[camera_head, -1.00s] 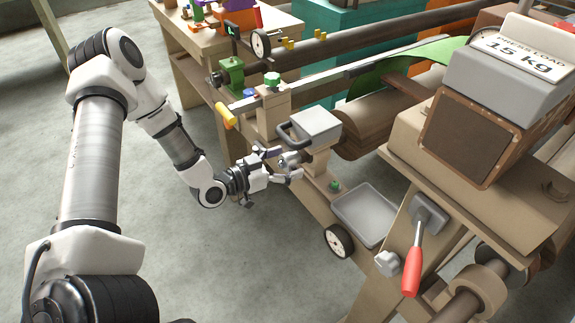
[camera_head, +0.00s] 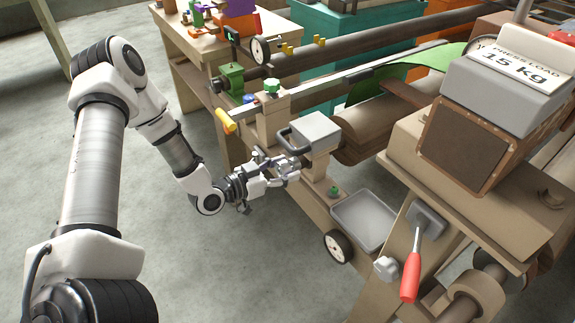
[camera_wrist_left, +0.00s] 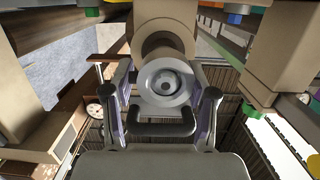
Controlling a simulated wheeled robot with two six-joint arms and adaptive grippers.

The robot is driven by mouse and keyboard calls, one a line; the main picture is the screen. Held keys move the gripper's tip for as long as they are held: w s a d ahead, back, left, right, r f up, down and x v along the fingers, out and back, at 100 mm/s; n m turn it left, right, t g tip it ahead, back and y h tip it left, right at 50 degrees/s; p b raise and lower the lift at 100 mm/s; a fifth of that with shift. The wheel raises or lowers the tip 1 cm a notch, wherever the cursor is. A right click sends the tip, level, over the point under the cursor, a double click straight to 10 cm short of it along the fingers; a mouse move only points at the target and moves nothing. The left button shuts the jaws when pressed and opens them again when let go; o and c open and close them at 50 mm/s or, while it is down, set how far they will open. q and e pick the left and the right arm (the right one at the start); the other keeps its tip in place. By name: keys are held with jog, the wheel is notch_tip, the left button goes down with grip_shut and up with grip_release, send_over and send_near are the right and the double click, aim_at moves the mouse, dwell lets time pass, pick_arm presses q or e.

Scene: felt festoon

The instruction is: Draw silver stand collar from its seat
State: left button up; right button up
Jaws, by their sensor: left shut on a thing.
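The silver stand collar (camera_wrist_left: 165,84) is a pale round ring with a dark centre. In the left wrist view it sits at the end of a beige round post (camera_wrist_left: 163,45), and I see no clear gap between them. My left gripper (camera_head: 287,168) is shut on the collar, with a finger on either side of it; the fingers also show in the left wrist view (camera_wrist_left: 165,100). In the head view the fingers mostly hide the collar. My right gripper is not in view.
A grey box (camera_head: 316,130) with a black handle (camera_head: 292,141) stands just above the gripper. A grey tray (camera_head: 364,222), a green knob (camera_head: 333,190) and a red-handled lever (camera_head: 411,275) lie to the right. Open floor (camera_head: 240,270) is at the lower left.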

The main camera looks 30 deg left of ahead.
pick_arm(q)
jog(key=shift+f+p+v, duration=0.2)
jog(key=shift+p+v, duration=0.65)
jog(key=shift+v, duration=0.4)
jog(key=shift+f+p+v, duration=0.2)
jog(key=shift+p+v, duration=0.65)
jog(key=shift+v, duration=0.35)
